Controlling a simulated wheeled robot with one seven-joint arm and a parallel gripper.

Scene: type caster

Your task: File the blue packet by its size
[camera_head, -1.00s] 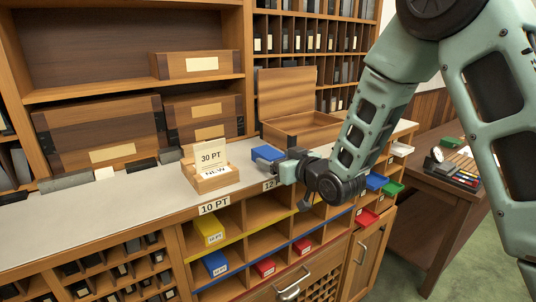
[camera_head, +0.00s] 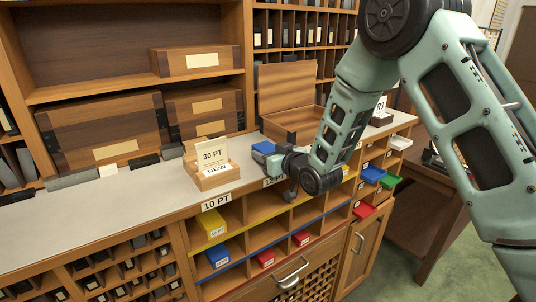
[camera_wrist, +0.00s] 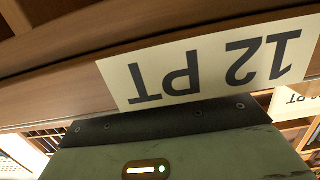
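A blue packet (camera_head: 263,147) lies on the grey counter, right of the "30 PT" card holder (camera_head: 212,165). My gripper (camera_head: 283,180) is at the counter's front edge, just in front of and below the packet, and partly covers it. Its fingers are too small and hidden to tell open from shut. In the wrist view an upside-down "12 PT" label (camera_wrist: 210,62) is close above my gripper's body. The open cubbies below the counter include a "10 PT" column (camera_head: 216,201). They hold a yellow packet (camera_head: 212,223), another blue packet (camera_head: 217,257) and red packets (camera_head: 265,258).
Yellow, blue and red strips edge the shelf rows. An open wooden box (camera_head: 290,95) stands behind my gripper. Blue, green and red trays (camera_head: 373,175) stick out at the right. Several cubbies look empty. A cabinet handle (camera_head: 291,272) projects below.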

